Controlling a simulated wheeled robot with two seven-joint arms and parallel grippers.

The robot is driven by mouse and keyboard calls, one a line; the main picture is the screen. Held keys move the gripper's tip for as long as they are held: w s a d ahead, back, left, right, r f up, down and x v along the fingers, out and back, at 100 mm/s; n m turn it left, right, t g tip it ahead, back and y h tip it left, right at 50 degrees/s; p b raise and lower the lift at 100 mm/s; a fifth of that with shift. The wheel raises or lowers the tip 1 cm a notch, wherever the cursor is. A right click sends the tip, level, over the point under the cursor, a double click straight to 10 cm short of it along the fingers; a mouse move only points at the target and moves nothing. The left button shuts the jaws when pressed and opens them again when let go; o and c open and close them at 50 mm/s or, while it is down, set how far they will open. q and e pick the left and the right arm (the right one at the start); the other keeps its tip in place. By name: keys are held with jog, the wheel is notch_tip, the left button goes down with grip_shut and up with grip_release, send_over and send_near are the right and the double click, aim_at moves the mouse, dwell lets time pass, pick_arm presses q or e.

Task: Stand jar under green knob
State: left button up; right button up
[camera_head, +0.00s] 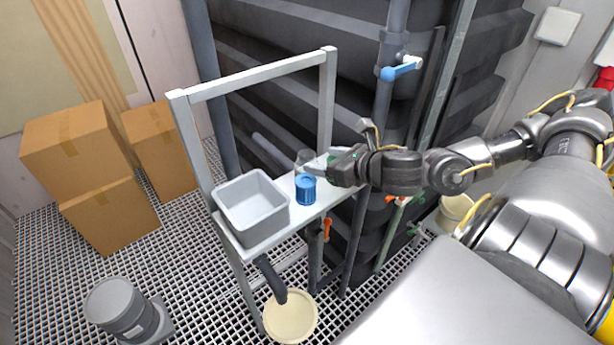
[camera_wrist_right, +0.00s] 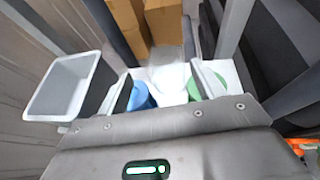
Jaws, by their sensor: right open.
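My right gripper (camera_head: 318,166) is open over the small white shelf (camera_head: 318,208). In the right wrist view its two fingers (camera_wrist_right: 163,86) stand apart, with a whitish jar (camera_wrist_right: 172,76) between or just beyond them; contact cannot be told. That pale jar (camera_head: 304,157) shows partly beside the fingers in the head view. A blue jar (camera_head: 306,190) stands upright on the shelf in front of the gripper. A green container (camera_wrist_right: 209,82) sits by the right finger in the wrist view. A green knob (camera_head: 416,231) is low on the pipework at right. My left gripper is not in view.
A grey bin (camera_head: 251,204) takes up the shelf's left end, and the shelf's metal frame (camera_head: 256,77) rises above it. An orange handle (camera_head: 327,229) is below the shelf. Cream buckets (camera_head: 291,316) stand low down. Boxes (camera_head: 78,153) and a grey drum (camera_head: 122,309) are at left.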

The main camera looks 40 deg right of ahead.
aim_at(304, 158)
jog(key=shift+b+x, duration=0.3)
jog(key=shift+x, duration=0.85)
jog(key=shift+w+f, duration=0.15)
jog(key=shift+w, duration=0.05)
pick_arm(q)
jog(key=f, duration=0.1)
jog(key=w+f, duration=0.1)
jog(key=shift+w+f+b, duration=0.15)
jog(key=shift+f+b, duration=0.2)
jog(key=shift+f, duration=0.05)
pick_arm(e)
jog(key=shift+w+d+f, duration=0.1)
jog(key=shift+w, duration=0.2)
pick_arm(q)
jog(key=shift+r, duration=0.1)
